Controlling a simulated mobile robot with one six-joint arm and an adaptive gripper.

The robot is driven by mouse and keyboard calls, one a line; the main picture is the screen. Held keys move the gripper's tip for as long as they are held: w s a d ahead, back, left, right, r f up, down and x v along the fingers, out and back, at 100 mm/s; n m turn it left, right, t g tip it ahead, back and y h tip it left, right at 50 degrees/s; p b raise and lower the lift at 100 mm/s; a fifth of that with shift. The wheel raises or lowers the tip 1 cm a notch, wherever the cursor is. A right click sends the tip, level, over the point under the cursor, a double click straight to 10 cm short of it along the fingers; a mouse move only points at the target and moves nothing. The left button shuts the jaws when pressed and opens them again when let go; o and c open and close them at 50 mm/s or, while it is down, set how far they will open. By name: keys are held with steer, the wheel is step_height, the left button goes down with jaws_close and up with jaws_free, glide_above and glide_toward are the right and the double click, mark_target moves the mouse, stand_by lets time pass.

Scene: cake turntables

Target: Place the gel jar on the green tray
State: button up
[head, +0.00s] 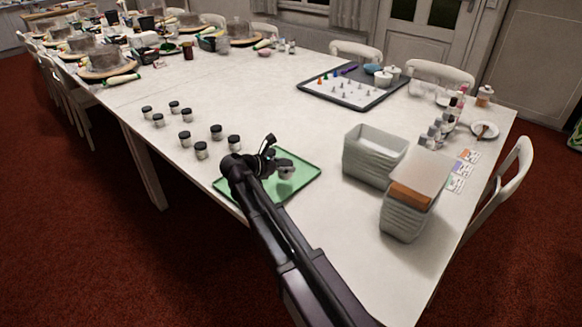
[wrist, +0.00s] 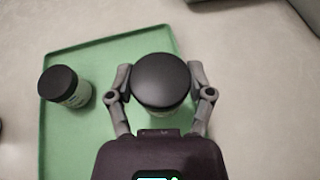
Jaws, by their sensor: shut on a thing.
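The green tray (head: 300,183) lies on the white table near its front edge; it also fills much of the wrist view (wrist: 105,55). My gripper (head: 276,155) is over the tray. In the wrist view my gripper (wrist: 161,88) is shut on a gel jar (wrist: 161,82) with a round black lid, one finger on each side. I cannot tell whether the held jar touches the tray. A second black-lidded jar (wrist: 66,87) stands upright at the tray's left side in the wrist view, apart from my gripper. In the head view my arm hides part of the tray.
Several black-lidded jars (head: 185,137) stand left of the tray. Pale stacked bins (head: 372,155) and a bin with an orange band (head: 405,215) stand to the right. A dark tray (head: 320,92) with small pieces lies behind. The table between is clear.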

steer(key=w, duration=0.1)
steer(key=w+d, duration=0.1)
steer(key=w, duration=0.1)
steer(key=w+d, duration=0.1)
steer(key=w, duration=0.1)
steer(key=shift+f, duration=0.25)
steer(key=shift+f+b, duration=0.15)
steer(key=shift+b, duration=0.15)
steer(key=shift+f+b, duration=1.65)
steer(key=shift+f, duration=0.2)
steer(key=o, duration=1.1)
steer(key=shift+o, duration=0.2)
steer(key=shift+r, duration=0.25)
